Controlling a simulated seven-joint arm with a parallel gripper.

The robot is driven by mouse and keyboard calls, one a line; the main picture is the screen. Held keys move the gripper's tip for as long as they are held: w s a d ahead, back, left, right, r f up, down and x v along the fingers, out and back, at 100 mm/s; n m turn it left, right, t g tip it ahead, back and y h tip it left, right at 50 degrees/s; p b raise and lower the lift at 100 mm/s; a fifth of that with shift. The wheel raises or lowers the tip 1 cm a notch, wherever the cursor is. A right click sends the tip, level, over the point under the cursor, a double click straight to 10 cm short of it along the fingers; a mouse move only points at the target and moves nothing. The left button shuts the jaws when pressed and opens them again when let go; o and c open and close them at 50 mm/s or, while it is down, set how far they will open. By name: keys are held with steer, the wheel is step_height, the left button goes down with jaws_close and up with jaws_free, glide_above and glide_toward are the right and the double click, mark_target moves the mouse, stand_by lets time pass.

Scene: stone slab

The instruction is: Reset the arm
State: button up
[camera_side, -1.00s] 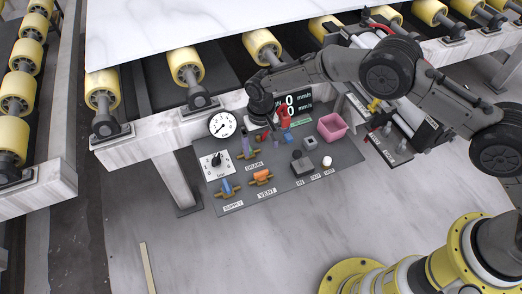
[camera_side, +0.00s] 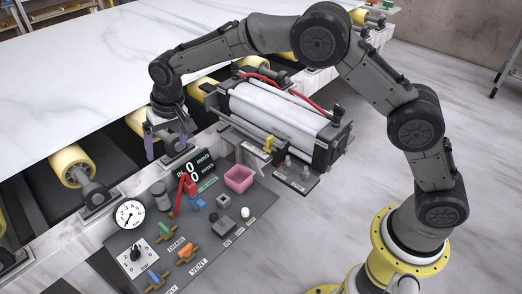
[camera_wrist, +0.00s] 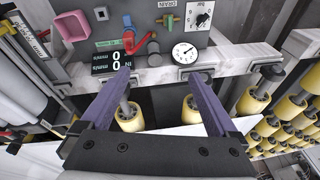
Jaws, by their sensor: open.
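My gripper (camera_side: 165,142) hangs above the edge of the conveyor, behind the control panel (camera_side: 215,240) in the side view. In the wrist view its two purple fingers (camera_wrist: 157,98) are spread wide apart with nothing between them. Past the fingertips the wrist view shows the round gauge (camera_wrist: 184,53), the digital display (camera_wrist: 112,63) and a red lever (camera_wrist: 143,46). The fingers appear clear of the panel.
A large white slab (camera_side: 90,75) lies on yellow rollers (camera_side: 72,165). A machine with white cylinders and red hoses (camera_side: 275,115) stands right of my gripper. The panel carries a pink bin (camera_side: 239,178), valves and knobs. Open floor (camera_side: 330,225) lies at the right.

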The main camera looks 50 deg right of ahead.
steer(key=s+d+r+t, duration=0.1)
steer(key=s+d+r, duration=0.1)
steer(key=d+r, duration=0.35)
steer(key=s+d+r+t, duration=0.1)
steer(key=s+d+r, duration=0.2)
steer(key=r, duration=0.5)
steer(key=s+d+r+m+t, duration=0.1)
steer(key=s+d+r, duration=0.7)
steer(key=s, duration=0.3)
steer(key=s+d+t, duration=0.1)
steer(key=s+d, duration=0.1)
steer(key=s, duration=0.5)
steer(key=s+d, duration=0.3)
steer(key=s, duration=0.5)
steer(key=s+f+n+g+h, duration=0.1)
steer(key=s+f+n, duration=0.1)
steer(key=s+f, duration=0.6)
steer(key=shift+d+f+n, duration=0.15)
steer(key=shift+f+n, duration=0.25)
steer(key=shift+f, duration=0.05)
